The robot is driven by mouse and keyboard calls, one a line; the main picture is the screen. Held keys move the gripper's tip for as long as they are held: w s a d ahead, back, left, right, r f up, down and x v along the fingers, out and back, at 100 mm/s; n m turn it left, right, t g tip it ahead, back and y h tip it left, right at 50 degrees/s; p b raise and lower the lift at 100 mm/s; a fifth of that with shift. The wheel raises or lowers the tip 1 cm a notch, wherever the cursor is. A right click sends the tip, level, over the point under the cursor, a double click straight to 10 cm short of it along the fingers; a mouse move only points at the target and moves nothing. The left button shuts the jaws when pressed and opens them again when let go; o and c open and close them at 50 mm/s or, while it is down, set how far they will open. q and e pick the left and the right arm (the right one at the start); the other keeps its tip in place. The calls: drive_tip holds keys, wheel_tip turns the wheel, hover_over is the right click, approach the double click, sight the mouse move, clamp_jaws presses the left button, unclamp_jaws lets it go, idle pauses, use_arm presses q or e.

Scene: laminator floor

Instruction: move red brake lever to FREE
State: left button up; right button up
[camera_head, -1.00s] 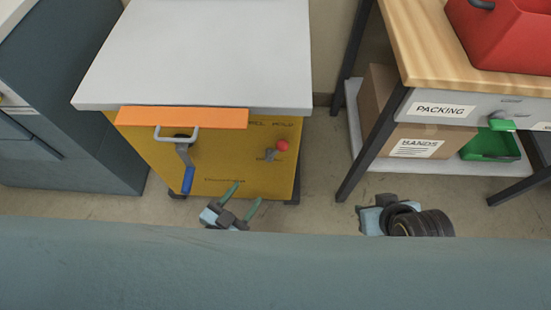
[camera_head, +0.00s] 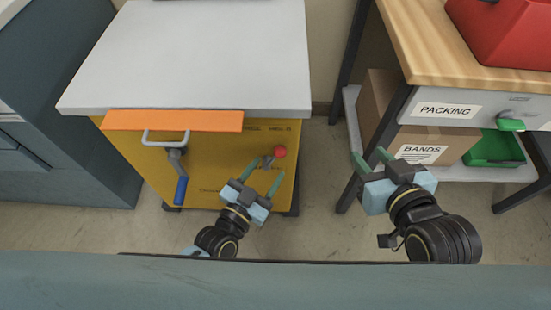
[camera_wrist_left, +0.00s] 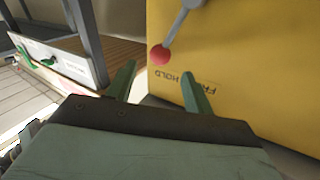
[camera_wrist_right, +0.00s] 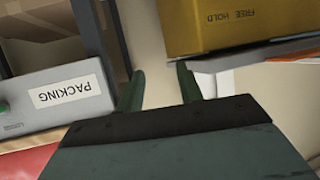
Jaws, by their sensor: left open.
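The red-knobbed brake lever (camera_head: 279,153) is on the front of the yellow cabinet (camera_head: 220,150), at its right side. In the left wrist view the red knob (camera_wrist_left: 160,54) is at the end of a grey arm, with lettering reading FREE and HOLD beside it. My left gripper (camera_head: 262,171) is open and empty, just in front of the lever and apart from it. Its fingers (camera_wrist_left: 158,85) point toward the yellow face, with the knob beyond them. My right gripper (camera_head: 371,160) is open and empty, right of the cabinet; its fingers also show in the right wrist view (camera_wrist_right: 160,88).
A blue-handled crank (camera_head: 181,190) and a grey handle (camera_head: 166,137) are on the cabinet's left. An orange strip (camera_head: 172,121) runs under its white top (camera_head: 190,60). The PACKING bench (camera_head: 419,60) stands right, with a cardboard box and green bin below.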

sight(276, 156)
use_arm(q)
drive_tip(key=b+x, duration=0.1)
drive_tip(key=x, duration=0.3)
drive_tip(key=shift+w+d, duration=0.1)
drive_tip(key=shift+w, duration=0.1)
drive_tip(key=shift+w+d, duration=0.15)
drive_tip(key=shift+w, duration=0.2)
use_arm(e)
wheel_tip(276, 156, up, 7)
drive_tip(key=w+a+t+y, duration=0.1)
drive_tip(key=a+t, duration=0.1)
drive_tip(key=t, duration=0.3)
drive_tip(key=shift+w+y, duration=0.35)
drive_tip(key=shift+y, duration=0.05)
use_arm(q)
drive_tip(key=shift+c, duration=0.2)
clamp_jaws()
use_arm(e)
drive_tip(key=shift+d, duration=0.1)
